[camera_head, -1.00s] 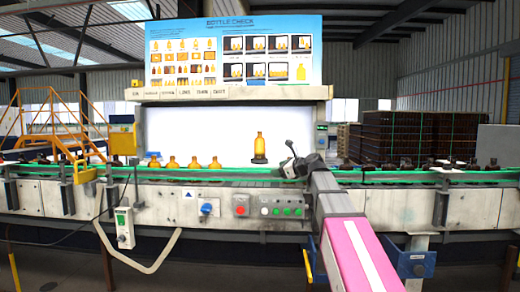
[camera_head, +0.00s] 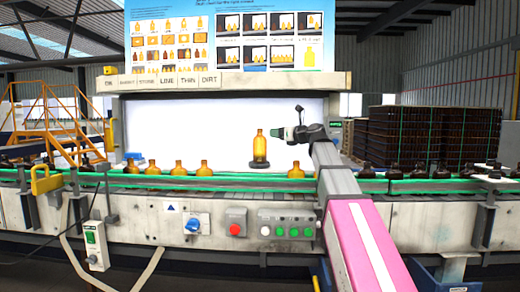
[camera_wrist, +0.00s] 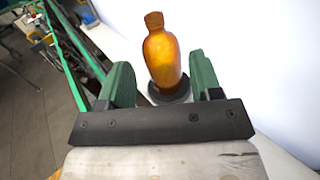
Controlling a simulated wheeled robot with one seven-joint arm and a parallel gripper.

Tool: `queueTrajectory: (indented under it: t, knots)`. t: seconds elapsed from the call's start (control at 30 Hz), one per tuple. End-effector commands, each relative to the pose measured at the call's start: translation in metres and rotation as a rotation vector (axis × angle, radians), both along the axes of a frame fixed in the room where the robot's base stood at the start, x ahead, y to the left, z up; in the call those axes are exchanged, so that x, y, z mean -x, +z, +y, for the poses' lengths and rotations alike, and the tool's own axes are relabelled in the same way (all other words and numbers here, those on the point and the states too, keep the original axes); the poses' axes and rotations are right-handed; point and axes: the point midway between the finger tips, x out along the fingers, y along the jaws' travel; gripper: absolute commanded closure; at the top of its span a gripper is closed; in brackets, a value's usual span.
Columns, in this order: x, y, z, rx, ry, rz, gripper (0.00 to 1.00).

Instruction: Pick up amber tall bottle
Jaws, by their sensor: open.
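The amber tall bottle (camera_head: 261,147) stands upright on a dark round stand (camera_head: 259,165) in front of the white panel. In the wrist view the bottle (camera_wrist: 161,58) and its dark stand (camera_wrist: 170,92) show ahead of my gripper. My gripper (camera_head: 277,132) is just right of the bottle's upper part in the head view. In the wrist view its two green fingers (camera_wrist: 160,65) are apart and empty, with the bottle seen in the gap. I cannot tell whether the bottle is between the fingertips or still beyond them.
Several short amber bottles (camera_head: 179,168) stand along the green-railed conveyor (camera_head: 230,183), one (camera_head: 296,170) below my gripper. Dark bottles (camera_head: 440,169) stand at the right. The white panel (camera_head: 190,130) is close behind the tall bottle. Control buttons (camera_head: 286,231) are on the conveyor front.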

Motion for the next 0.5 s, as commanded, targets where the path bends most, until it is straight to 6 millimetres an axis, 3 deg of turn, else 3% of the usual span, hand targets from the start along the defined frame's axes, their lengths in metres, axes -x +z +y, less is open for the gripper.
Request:
queueTrajectory:
  t: [0.5]
  knots:
    - [-0.037, 0.001, 0.043, 0.0, 0.0, 0.0, 0.41]
